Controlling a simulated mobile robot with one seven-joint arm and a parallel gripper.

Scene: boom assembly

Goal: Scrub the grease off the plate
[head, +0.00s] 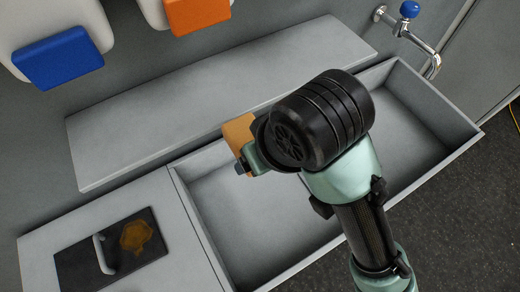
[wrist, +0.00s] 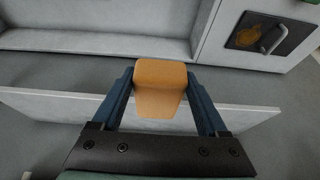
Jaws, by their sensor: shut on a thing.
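The dark plate (head: 78,262) lies flat on the grey counter at the lower left of the head view, with a light handle (head: 104,254) on it. A brown-orange grease patch (head: 137,236) is on its right part. The plate also shows at the upper right of the wrist view (wrist: 297,27), with the grease (wrist: 250,36). My gripper (wrist: 160,88) is shut on an orange-tan sponge-like block (wrist: 159,90). In the head view the block (head: 238,130) is partly hidden by my wrist, over the sink area and apart from the plate.
A grey sink basin (head: 240,215) lies below my arm, with raised walls. A tap with a blue knob (head: 410,10) is at the upper right. A grey ledge (head: 200,95) runs behind. Blue (head: 58,58) and orange (head: 197,14) blocks are on the wall at the upper left.

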